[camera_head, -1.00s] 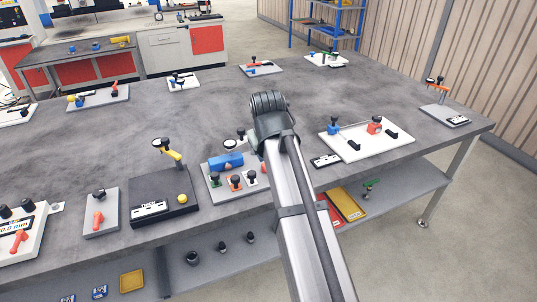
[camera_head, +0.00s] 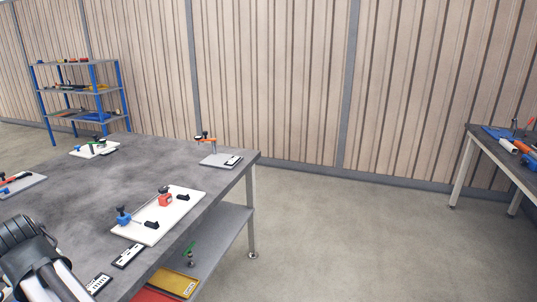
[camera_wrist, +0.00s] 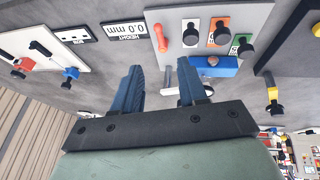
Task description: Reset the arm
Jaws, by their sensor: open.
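My gripper (camera_wrist: 161,66) shows in the wrist view with its two blue fingers apart and nothing between them. It points toward a grey plate (camera_wrist: 262,14) on the bench that carries a blue block (camera_wrist: 215,67) and several small black-knobbed pieces. The block is just beyond the right finger; whether they touch I cannot tell. In the head view part of my arm (camera_head: 40,262) shows at the lower left, and the gripper itself is not visible there.
The grey workbench (camera_head: 85,185) fills the left. A white board (camera_head: 150,228) with blue and red fixtures lies near its right edge. A smaller plate (camera_head: 216,160) sits at the far corner. Open floor (camera_head: 340,235) lies to the right, before another table (camera_head: 478,150).

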